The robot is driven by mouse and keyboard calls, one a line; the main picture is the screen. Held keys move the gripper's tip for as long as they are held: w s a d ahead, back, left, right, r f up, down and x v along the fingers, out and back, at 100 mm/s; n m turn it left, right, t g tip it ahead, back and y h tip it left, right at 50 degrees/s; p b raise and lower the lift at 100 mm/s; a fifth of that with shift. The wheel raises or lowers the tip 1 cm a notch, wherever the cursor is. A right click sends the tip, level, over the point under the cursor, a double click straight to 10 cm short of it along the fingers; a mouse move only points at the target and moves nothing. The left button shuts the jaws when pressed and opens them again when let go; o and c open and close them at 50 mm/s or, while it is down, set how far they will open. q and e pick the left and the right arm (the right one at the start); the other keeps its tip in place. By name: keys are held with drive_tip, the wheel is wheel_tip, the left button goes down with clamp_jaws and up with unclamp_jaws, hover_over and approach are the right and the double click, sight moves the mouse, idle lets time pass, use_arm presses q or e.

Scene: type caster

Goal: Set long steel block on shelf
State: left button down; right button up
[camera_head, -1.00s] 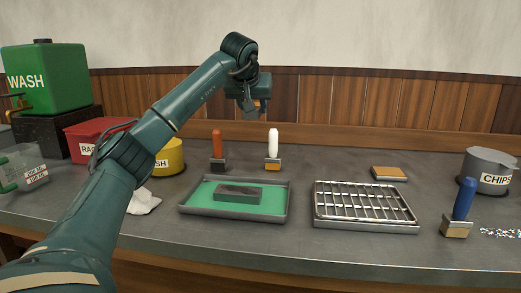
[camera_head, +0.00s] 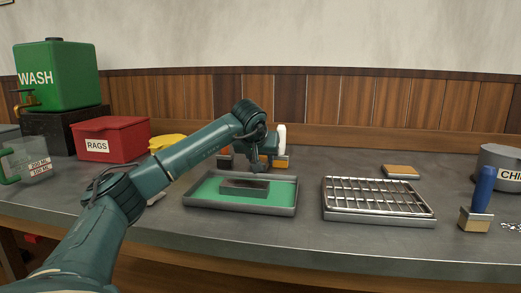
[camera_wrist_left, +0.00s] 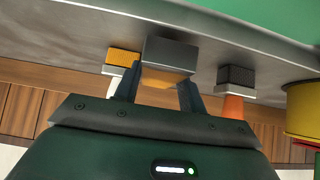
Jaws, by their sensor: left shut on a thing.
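A long dark grey block (camera_head: 244,187) lies on the green surface of a shallow grey tray (camera_head: 240,208). My left gripper (camera_head: 262,164) is low, just behind that block in the head view. In the left wrist view my left gripper (camera_wrist_left: 157,88) is shut on a grey block with an orange-yellow part (camera_wrist_left: 170,52); its full length cannot be told. In the head view the held thing is mostly hidden by the gripper. A barred metal rack (camera_head: 378,198) stands right of the tray. No other shelf shows. My right gripper is not in view.
White-handled (camera_head: 281,142) and orange-handled (camera_wrist_left: 235,88) brushes stand close behind my left gripper. A blue-handled brush (camera_head: 482,192), chips pot (camera_head: 502,163) and tan pad (camera_head: 401,170) are right. Rags box (camera_head: 110,140) and wash tank (camera_head: 57,78) are left. Bench between rack and wall is mostly clear.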

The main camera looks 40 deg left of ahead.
use_arm(q)
drive_tip(key=shift+f, duration=0.4)
drive_tip(key=shift+f, duration=0.1)
drive_tip(key=c, duration=1.2)
unclamp_jaws()
drive_tip(key=shift+f, duration=0.25)
drive_tip(key=shift+c, duration=0.2)
drive_tip(key=o, duration=0.4)
drive_tip(key=shift+r, duration=0.15)
